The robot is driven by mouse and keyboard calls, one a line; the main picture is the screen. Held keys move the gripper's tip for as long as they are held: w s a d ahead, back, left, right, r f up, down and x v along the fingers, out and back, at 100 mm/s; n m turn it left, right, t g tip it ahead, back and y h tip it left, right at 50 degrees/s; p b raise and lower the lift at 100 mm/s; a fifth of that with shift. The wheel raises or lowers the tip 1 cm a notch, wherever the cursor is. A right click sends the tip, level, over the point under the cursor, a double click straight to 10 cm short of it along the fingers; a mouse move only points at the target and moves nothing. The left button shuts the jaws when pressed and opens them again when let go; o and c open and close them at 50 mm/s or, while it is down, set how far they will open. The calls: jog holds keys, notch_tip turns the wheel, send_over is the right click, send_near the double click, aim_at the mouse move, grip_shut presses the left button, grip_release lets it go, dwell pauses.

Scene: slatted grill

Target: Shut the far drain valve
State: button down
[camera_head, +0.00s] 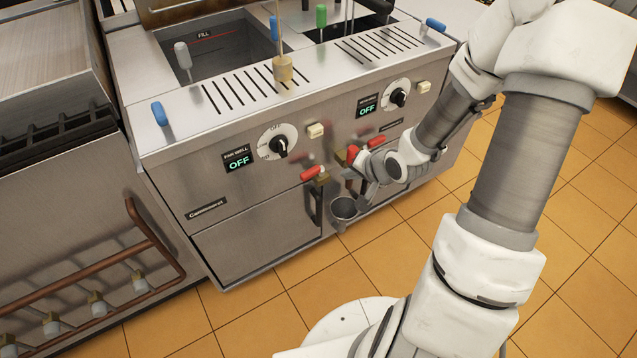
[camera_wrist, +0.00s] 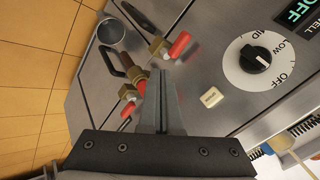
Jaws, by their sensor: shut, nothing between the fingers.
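The left drain valve, below the FAR WELL knob, has a brass body and a red handle (camera_head: 311,173) that points left along the cabinet front. In the wrist view its red handle (camera_wrist: 179,45) and brass body (camera_wrist: 159,47) lie just beyond my fingertips. A second red-handled valve (camera_head: 376,142) is to its right, partly hidden by my gripper (camera_head: 362,180). It shows beside my fingers in the wrist view (camera_wrist: 128,108). My gripper (camera_wrist: 163,73) is shut and empty, close to the panel between the valves. I cannot tell if it touches either handle.
A metal cup (camera_head: 343,208) sits below the valves, by a dark door handle (camera_head: 316,206). The FAR WELL knob (camera_head: 280,146) and a cream button (camera_head: 316,131) are above. A copper rail (camera_head: 150,240) is at left.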

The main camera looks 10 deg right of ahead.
jog(key=s+f+m+b, duration=0.1)
jog(key=s+m, duration=0.1)
jog(key=m, duration=0.1)
jog(key=m+t+y+b, duration=0.1)
jog(key=m+b, duration=0.1)
jog(key=b, duration=0.5)
send_near(309, 174)
jog(key=x, duration=0.6)
jog(key=shift+d+f, duration=0.35)
jog(key=shift+f, duration=0.2)
jog(key=shift+w+a+r+p, duration=0.2)
jog(key=shift+w+a+p, duration=0.15)
jog(key=shift+p, duration=0.5)
jog(key=shift+w+a+f+p, duration=0.1)
jog(key=shift+w+a+p, duration=0.05)
jog(key=shift+p, duration=0.3)
